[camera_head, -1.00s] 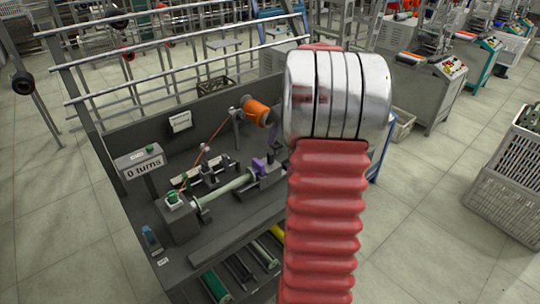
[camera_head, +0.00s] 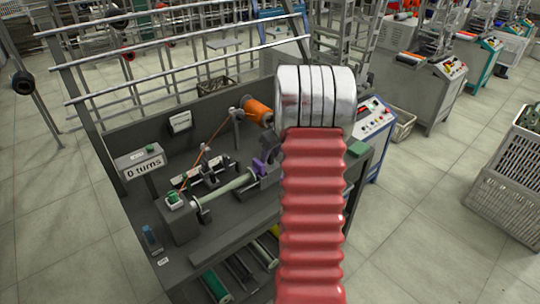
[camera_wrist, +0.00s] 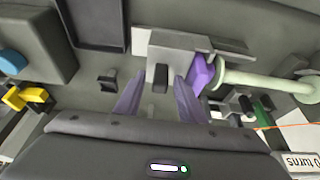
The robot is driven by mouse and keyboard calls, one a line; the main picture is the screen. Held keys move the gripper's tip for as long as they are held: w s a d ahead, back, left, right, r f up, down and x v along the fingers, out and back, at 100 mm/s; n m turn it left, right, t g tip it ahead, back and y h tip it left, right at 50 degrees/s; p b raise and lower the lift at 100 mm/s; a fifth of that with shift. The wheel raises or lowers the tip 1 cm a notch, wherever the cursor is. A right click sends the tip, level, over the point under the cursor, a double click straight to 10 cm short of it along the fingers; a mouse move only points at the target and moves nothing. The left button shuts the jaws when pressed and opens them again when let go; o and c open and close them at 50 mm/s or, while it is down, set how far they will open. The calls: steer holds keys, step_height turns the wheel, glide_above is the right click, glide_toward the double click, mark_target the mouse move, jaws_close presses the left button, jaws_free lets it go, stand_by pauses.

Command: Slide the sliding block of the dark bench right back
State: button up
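The dark bench (camera_head: 215,238) carries a winder with a pale green rod (camera_head: 228,188). At the rod's right end is a purple piece (camera_head: 261,167) beside the grey sliding block (camera_head: 270,179), partly hidden by my red arm. In the wrist view the sliding block (camera_wrist: 190,56) bears a dark upright knob (camera_wrist: 161,77); the purple piece (camera_wrist: 201,74) and rod (camera_wrist: 255,81) are to its right. My gripper (camera_wrist: 158,88) is open, its two fingers apart with the knob showing in the gap between their tips. I cannot tell whether they touch it.
An orange spool (camera_head: 258,110) feeds a thread toward the winder. A display reading "0 turns" (camera_head: 144,167) stands at the bench's left. In the wrist view, a dark tray (camera_wrist: 97,22), a blue item (camera_wrist: 12,61) and a yellow item (camera_wrist: 27,98) lie to the left.

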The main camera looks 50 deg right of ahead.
steer(key=shift+c, duration=0.6)
jaws_close()
